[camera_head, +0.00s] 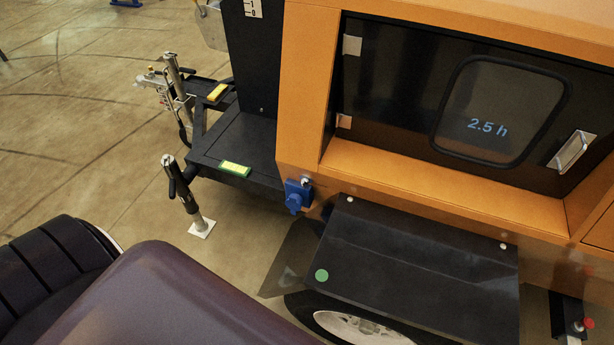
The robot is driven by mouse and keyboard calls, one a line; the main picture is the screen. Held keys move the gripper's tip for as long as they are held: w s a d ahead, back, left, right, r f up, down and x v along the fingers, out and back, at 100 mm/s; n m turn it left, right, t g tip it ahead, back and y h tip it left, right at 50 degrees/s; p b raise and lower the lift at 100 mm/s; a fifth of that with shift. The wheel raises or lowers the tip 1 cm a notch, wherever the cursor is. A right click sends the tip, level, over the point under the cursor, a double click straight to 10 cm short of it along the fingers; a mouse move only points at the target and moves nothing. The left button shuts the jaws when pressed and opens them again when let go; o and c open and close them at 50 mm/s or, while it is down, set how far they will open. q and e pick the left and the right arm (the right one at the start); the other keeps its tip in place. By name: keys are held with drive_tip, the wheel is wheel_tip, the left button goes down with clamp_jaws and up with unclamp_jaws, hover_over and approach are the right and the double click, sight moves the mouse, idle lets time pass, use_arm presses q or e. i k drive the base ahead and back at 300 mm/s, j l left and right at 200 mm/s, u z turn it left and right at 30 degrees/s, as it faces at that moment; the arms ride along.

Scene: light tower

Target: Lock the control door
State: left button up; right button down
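The control door (395,95) is a dark panel set in the orange housing of the light tower, at the upper right. It looks closed in its frame. It has a rounded window (500,105) showing "2.5 h" in blue. A silver handle latch (571,152) sits on its right side. Light hinges show on its left side. Whether the latch is locked cannot be told. Neither of my grippers is in view; a dark, rounded part that looks like my own body fills the lower left.
A black fender (420,265) over a wheel (360,328) juts out below the door. A blue socket (298,195) is on the housing corner. A stabilizer jack (185,195) and tow hitch stand at the left. The concrete floor (70,130) at left is mostly clear.

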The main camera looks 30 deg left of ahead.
sight(304, 182)
drive_tip(key=k+l+u, duration=0.1)
drive_tip(key=k+u, duration=0.25)
drive_tip(key=k, duration=0.75)
